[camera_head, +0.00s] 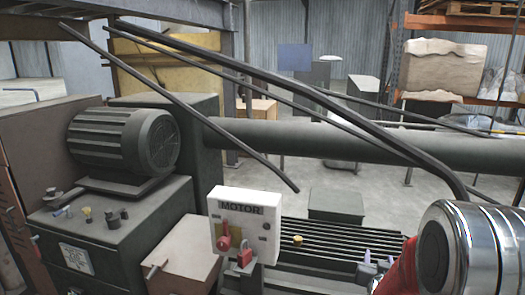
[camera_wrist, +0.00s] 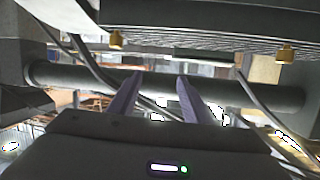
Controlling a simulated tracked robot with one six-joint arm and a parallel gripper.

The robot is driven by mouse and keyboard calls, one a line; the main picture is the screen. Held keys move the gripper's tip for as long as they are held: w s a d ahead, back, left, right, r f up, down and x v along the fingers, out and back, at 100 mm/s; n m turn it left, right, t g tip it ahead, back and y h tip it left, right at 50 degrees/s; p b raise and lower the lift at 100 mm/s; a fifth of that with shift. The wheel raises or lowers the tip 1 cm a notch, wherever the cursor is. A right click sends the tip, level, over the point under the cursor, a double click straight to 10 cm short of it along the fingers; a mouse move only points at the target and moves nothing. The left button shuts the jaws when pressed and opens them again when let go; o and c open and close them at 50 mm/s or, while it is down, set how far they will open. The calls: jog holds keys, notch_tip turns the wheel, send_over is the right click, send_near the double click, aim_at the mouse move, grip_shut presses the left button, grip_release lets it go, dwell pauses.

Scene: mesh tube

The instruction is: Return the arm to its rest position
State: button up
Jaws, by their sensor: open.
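My gripper (camera_wrist: 160,76) shows in the wrist view as two purple fingers, apart, with nothing between them. Their tips overlap the dark horizontal pipe (camera_wrist: 230,91) in the picture; I cannot tell how far away it is. In the head view, purple tips of my gripper (camera_head: 379,257) show low on the right, in front of the dark ribbed bed. My silver and red arm fills the lower right corner and hides the rest of the gripper.
A white MOTOR switch box (camera_head: 244,224) with red controls stands at lower centre. A grey ribbed motor (camera_head: 124,140) sits on a dark cabinet (camera_head: 112,235) at left. A thick pipe (camera_head: 290,138) and thin slanted bars cross the middle.

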jog(key=s+a+r+n+g+y, duration=0.1)
jog(key=s+a+r+g+y, duration=0.1)
jog(key=s+a+r, duration=0.4)
jog(key=s+a+r+n+g+y, duration=0.1)
jog(key=s+a+r+n+y, duration=0.2)
jog(key=a, duration=0.4)
jog(key=s+a+r+g, duration=0.1)
jog(key=s+a+g, duration=0.1)
jog(key=s, duration=0.9)
jog(key=s+a+r+n+g, duration=0.1)
jog(key=s+a, duration=0.4)
jog(key=s, duration=0.7)
jog(key=shift+s+r+g+y, duration=0.3)
jog(key=shift+r+g+y, duration=0.15)
jog(key=shift+g, duration=0.55)
